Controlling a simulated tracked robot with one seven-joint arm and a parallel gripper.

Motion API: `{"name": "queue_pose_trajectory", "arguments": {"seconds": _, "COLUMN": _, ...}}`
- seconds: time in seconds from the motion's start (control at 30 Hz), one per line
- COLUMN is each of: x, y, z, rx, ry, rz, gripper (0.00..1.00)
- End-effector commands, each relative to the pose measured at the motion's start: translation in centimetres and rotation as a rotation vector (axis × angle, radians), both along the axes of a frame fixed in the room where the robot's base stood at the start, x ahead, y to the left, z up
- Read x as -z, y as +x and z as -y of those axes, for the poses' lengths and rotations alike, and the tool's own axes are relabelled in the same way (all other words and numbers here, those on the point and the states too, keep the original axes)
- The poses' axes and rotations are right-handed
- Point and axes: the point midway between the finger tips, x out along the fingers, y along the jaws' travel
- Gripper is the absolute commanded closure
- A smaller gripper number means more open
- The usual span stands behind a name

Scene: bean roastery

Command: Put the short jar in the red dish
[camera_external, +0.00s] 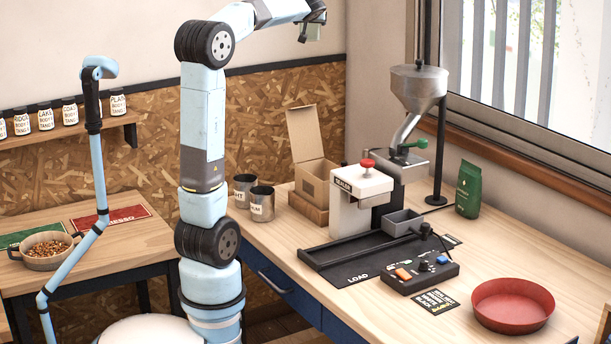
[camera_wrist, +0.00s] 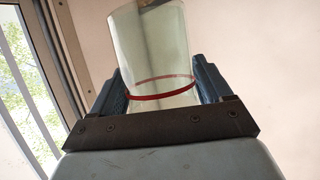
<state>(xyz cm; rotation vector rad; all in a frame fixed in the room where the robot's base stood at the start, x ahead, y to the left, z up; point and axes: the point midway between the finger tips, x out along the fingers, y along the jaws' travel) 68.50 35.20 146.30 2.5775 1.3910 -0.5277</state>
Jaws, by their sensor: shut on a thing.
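My gripper (camera_wrist: 160,90) is shut on a pale, see-through jar (camera_wrist: 150,50) with a thin red line around it. The jaws press on its two sides in the wrist view. In the external view my gripper (camera_external: 315,14) is high up at the top edge, and the jar (camera_external: 314,33) shows small and pale just below it. The red dish (camera_external: 513,306) is round and empty on the table at the lower right, well below and away from my gripper.
The wooden table (camera_external: 560,262) holds a sealing machine (camera_external: 362,190), a black control box (camera_external: 421,273), an open cardboard box (camera_external: 312,180), two metal tins (camera_external: 262,204) and a green bag (camera_external: 468,190). A metal funnel (camera_external: 416,90) stands tall behind them. A bowl of beans (camera_external: 46,248) is at left.

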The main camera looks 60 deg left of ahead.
Motion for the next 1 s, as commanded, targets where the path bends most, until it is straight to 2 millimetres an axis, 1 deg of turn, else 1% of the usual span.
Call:
{"name": "queue_pose_trajectory", "arguments": {"seconds": 0.03, "x": 0.3, "y": -0.4, "z": -0.6, "rx": -0.007, "ry": 0.0, "rz": -0.001, "gripper": 0.57}}
{"name": "queue_pose_trajectory", "arguments": {"seconds": 0.3, "x": 1.7, "y": -1.6, "z": -2.7, "rx": -0.02, "ry": 0.0, "rz": -0.001, "gripper": 0.57}}
{"name": "queue_pose_trajectory", "arguments": {"seconds": 0.77, "x": 3.7, "y": -3.3, "z": -5.3, "rx": -0.044, "ry": -0.001, "rz": -0.001, "gripper": 0.57}}
{"name": "queue_pose_trajectory", "arguments": {"seconds": 1.0, "x": 5.6, "y": -5.0, "z": -7.7, "rx": -0.075, "ry": 0.0, "rz": -0.002, "gripper": 0.57}}
